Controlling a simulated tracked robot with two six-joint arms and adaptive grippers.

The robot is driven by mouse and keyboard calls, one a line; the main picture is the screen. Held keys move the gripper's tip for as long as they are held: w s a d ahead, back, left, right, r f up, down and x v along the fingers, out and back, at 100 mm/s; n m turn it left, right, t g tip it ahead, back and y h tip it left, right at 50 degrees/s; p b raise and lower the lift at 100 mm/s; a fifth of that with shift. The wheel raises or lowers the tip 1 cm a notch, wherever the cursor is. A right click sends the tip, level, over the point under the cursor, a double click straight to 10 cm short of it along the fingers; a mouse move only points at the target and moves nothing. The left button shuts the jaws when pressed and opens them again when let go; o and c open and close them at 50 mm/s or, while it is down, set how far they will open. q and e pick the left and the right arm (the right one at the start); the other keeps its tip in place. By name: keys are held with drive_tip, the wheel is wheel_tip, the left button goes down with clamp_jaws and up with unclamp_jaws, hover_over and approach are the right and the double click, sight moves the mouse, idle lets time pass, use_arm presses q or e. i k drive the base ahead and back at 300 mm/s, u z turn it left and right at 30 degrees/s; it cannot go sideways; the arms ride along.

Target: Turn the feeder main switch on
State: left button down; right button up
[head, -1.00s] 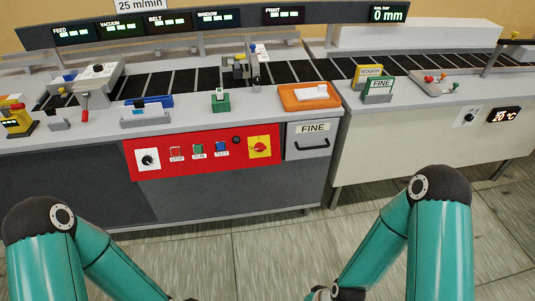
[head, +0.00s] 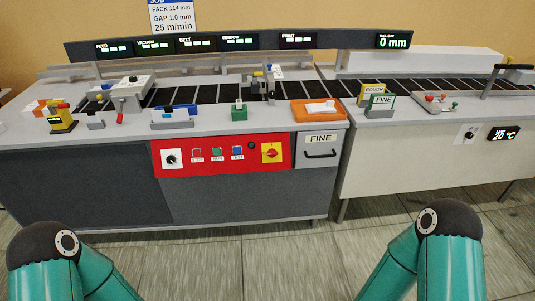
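The feeder's red control panel (head: 205,157) is on the front of the grey machine. On its right end is a red rotary switch (head: 271,153) on a yellow plate, which looks like the main switch; its exact setting is too small to tell. To its left are a black knob (head: 171,159) on a white plate, and red (head: 197,153), green (head: 217,153) and blue (head: 237,152) buttons. A small dark round lamp (head: 251,145) sits beside the switch. My two teal arms show at the bottom corners, well short of the panel. Both grippers are out of view.
A FINE drawer (head: 320,150) with a handle is right of the panel. An orange tray (head: 319,117) and a green block (head: 239,114) stand on the machine top. A white cabinet (head: 425,165) adjoins on the right. The floor in front is clear.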

sight(272, 153)
drive_tip(key=u, duration=0.35)
drive_tip(key=i, duration=1.6)
drive_tip(key=z, duration=0.4)
